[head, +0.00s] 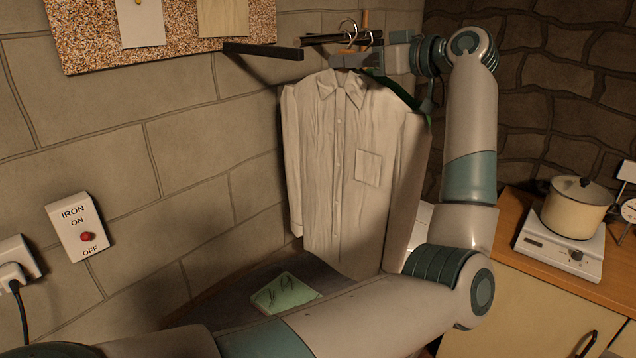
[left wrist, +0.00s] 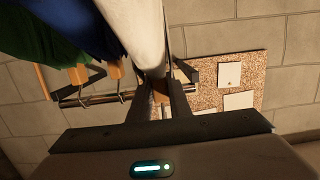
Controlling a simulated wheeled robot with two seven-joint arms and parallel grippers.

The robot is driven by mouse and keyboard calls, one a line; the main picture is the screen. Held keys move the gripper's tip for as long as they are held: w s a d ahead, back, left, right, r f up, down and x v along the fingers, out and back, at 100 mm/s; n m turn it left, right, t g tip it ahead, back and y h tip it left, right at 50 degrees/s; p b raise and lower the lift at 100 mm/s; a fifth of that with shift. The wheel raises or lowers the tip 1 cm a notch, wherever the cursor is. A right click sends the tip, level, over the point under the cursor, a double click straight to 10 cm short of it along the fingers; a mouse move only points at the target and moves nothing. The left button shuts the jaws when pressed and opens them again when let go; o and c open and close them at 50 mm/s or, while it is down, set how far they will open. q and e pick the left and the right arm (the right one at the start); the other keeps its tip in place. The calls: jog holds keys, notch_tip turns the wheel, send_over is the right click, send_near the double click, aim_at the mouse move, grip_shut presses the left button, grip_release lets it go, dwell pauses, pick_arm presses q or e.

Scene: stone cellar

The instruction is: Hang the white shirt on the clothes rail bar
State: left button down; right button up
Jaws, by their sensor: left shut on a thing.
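The white shirt (head: 335,170) hangs upright on a hanger in the head view, its front with buttons and a pocket facing me. My left gripper (head: 342,62) is shut on the shirt's hanger just above the collar. In the left wrist view, the fingers (left wrist: 158,108) close around the hanger's wooden part, with the pale shirt (left wrist: 147,35) above them. The clothes rail bar (left wrist: 95,98) runs behind the fingers. In the head view, wire hooks show close to the rail; I cannot tell whether the shirt's hook rests on the bar. My right gripper is not in view.
A green garment (left wrist: 38,45) and a blue garment (left wrist: 85,28) hang on the rail beside the shirt. A dark rail bracket (head: 262,50) juts from the wall. A corkboard (head: 90,35) is at upper left.

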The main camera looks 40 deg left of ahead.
pick_arm(q)
jog(key=shift+d, duration=1.25)
jog(key=shift+s+d, duration=0.15)
jog(key=shift+d, duration=1.25)
jog(key=shift+s+d, duration=0.15)
jog(key=shift+d, duration=1.2)
jog(key=shift+s+d+p, duration=0.15)
jog(key=shift+d+p, duration=0.2)
jog(key=shift+d, duration=1.1)
jog(key=shift+s+d+p, duration=0.1)
jog(key=shift+d+p, duration=0.2)
jog(key=shift+d, duration=1.15)
